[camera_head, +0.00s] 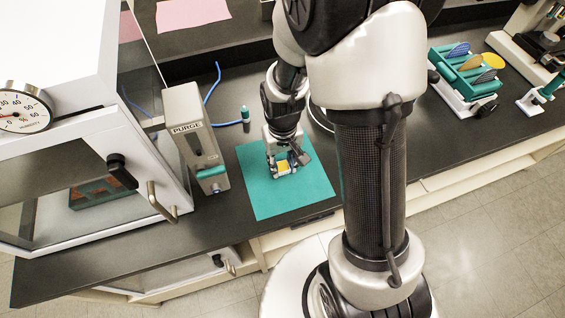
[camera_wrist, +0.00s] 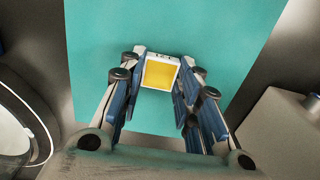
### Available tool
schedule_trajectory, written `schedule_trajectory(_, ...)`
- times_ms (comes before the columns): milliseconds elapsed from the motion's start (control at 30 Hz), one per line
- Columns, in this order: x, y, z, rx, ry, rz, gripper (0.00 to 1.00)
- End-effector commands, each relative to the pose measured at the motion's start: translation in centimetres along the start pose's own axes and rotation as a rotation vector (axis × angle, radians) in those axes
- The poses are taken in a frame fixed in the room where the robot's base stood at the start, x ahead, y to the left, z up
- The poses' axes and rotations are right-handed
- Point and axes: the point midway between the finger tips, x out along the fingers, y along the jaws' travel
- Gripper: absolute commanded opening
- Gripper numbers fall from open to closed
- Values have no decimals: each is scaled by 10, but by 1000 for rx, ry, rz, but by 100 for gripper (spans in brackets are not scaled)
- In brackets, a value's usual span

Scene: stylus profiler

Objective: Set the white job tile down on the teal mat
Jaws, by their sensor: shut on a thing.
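The white job tile (camera_wrist: 160,74) has a yellow square face and a small dark marking on its white rim. It sits between the two fingers of my gripper (camera_wrist: 158,78), which is shut on it. In the head view the tile (camera_head: 283,167) shows as a small yellow and white patch below my gripper (camera_head: 283,170). The teal mat (camera_head: 262,203) lies flat on the dark bench, and it fills much of the wrist view (camera_wrist: 110,30). The tile is over the mat; I cannot tell whether it touches it.
A grey PURGE box (camera_head: 188,135) stands just left of the mat, with a white cabinet (camera_head: 70,200) and its dial gauge (camera_head: 22,107) beyond. A blue cable (camera_head: 212,90) runs behind the mat. A teal rack (camera_head: 465,75) stands far right. The bench's front edge is close to the mat.

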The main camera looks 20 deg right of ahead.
Motion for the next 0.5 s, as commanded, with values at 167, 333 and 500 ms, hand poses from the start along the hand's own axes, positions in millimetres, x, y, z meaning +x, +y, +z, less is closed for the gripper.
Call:
schedule_trajectory(167,-2,0,-1,0,2,0,0)
schedule_trajectory(333,2,0,-1,0,2,0,32)
schedule_trajectory(500,1,0,-1,0,2,0,43)
